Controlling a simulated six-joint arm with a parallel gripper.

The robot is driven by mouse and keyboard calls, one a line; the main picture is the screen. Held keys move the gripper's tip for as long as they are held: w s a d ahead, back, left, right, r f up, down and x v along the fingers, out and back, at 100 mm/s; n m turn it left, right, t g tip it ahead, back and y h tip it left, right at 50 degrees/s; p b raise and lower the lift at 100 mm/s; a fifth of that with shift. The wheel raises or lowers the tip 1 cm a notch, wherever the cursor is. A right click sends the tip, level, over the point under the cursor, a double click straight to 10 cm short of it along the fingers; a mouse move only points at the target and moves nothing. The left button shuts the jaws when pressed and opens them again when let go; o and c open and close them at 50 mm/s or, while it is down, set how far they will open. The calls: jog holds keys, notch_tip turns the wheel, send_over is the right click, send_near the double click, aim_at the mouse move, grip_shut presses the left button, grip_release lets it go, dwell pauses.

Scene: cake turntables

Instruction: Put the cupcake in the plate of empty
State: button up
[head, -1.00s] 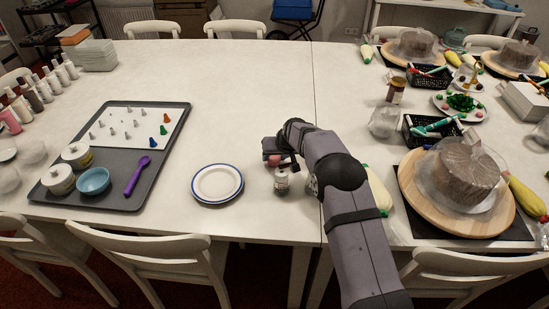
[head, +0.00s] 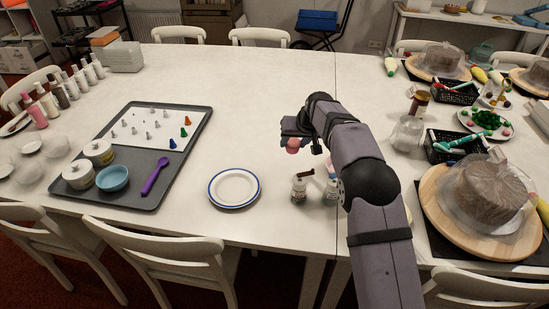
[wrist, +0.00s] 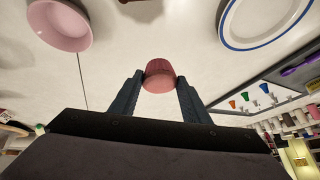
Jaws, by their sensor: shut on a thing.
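My gripper (head: 293,140) is shut on a small pink cupcake (wrist: 159,76), which sits between the two dark fingertips in the wrist view. In the head view the cupcake (head: 293,148) shows as a pink shape under the gripper, held above the table. The plate (head: 234,187) is white with a blue rim and empty. It lies on the table, left of my gripper and nearer the front edge. In the wrist view the plate (wrist: 268,18) shows at the top right, apart from the cupcake.
Small bottles (head: 299,189) stand right of the plate. A pink bowl (wrist: 60,24) shows in the wrist view. A grey tray (head: 150,195) with bowls and a purple spoon lies at left. A wrapped cake (head: 487,190) stands at right. The table behind the plate is clear.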

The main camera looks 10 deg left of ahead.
jog(key=s+a+r+n, duration=0.2)
jog(key=s+a+r, duration=0.15)
jog(key=a, duration=0.55)
jog(key=r+n+g+y+p, duration=0.1)
jog(key=n+y+p, duration=0.1)
send_over(229, 193)
jog(key=s, duration=0.1)
jog(key=shift+m+h, duration=0.3)
jog(key=shift+m, duration=0.1)
jog(key=shift+s+d+f+p, duration=0.2)
jog(key=shift+d+f, duration=0.15)
jog(key=shift+f, duration=1.9)
jog(key=shift+s+d+f+p, duration=0.15)
jog(key=shift+d+f, duration=0.15)
jog(key=shift+f, duration=2)
jog(key=shift+s+d+f+p, duration=0.2)
jog(key=shift+d+f, duration=0.15)
jog(key=shift+f, duration=1.9)
jog(key=shift+f, duration=0.1)
jog(key=shift+f, duration=0.15)
jog(key=o, duration=1)
jog(key=shift+o, duration=0.2)
